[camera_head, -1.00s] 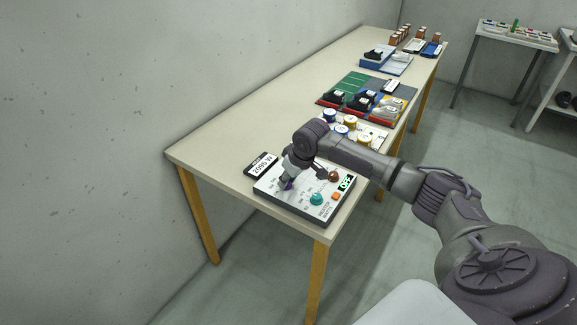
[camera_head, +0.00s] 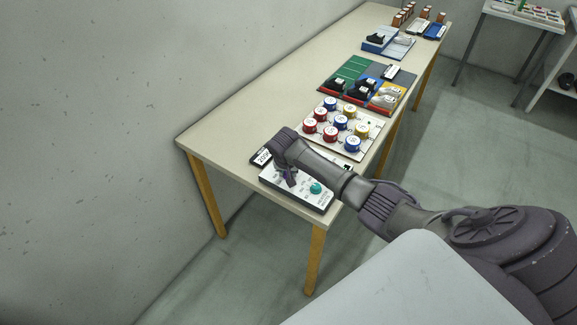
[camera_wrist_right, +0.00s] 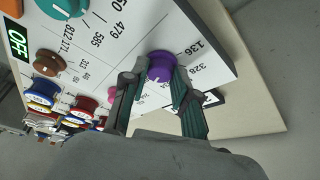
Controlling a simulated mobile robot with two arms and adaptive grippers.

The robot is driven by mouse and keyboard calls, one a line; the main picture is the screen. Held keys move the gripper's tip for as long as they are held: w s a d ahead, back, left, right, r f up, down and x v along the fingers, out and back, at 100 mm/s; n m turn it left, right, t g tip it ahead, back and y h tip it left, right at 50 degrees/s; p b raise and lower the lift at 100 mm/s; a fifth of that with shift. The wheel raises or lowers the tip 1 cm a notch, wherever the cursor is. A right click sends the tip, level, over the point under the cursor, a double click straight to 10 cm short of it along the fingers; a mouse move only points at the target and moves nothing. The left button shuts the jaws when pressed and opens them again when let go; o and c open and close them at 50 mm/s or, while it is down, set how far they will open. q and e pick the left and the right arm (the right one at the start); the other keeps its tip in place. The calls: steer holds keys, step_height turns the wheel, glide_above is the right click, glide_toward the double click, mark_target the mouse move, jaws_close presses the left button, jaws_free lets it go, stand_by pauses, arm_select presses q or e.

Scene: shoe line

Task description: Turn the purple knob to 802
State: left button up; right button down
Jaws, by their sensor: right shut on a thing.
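The purple knob (camera_wrist_right: 160,66) sits on the white control panel (camera_wrist_right: 205,62) in the right wrist view. My right gripper (camera_wrist_right: 157,86) has one finger on each side of it and is shut on it. Printed numbers such as 136 and 328 stand beside the knob; I cannot read its pointer or an 802 mark. In the head view the panel (camera_head: 298,193) lies at the table's near end, and my right gripper (camera_head: 289,181) is low over it. My left gripper is not in view.
A teal knob (camera_head: 315,188) and, in the wrist view, a brown knob (camera_wrist_right: 48,63) and a green OFF sign (camera_wrist_right: 18,42) share the panel. A board of red, blue and yellow round pieces (camera_head: 350,150) lies just beyond. The table's (camera_head: 225,140) left strip is clear.

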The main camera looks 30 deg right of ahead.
steer(key=shift+m+h, duration=0.3)
steer(key=shift+m, duration=0.3)
steer(key=shift+m+p, duration=0.3)
steer(key=shift+w, duration=0.1)
steer(key=c, duration=0.9)
jaws_free()
steer(key=shift+r, duration=0.1)
steer(key=v, duration=1.2)
steer(key=shift+w, duration=0.15)
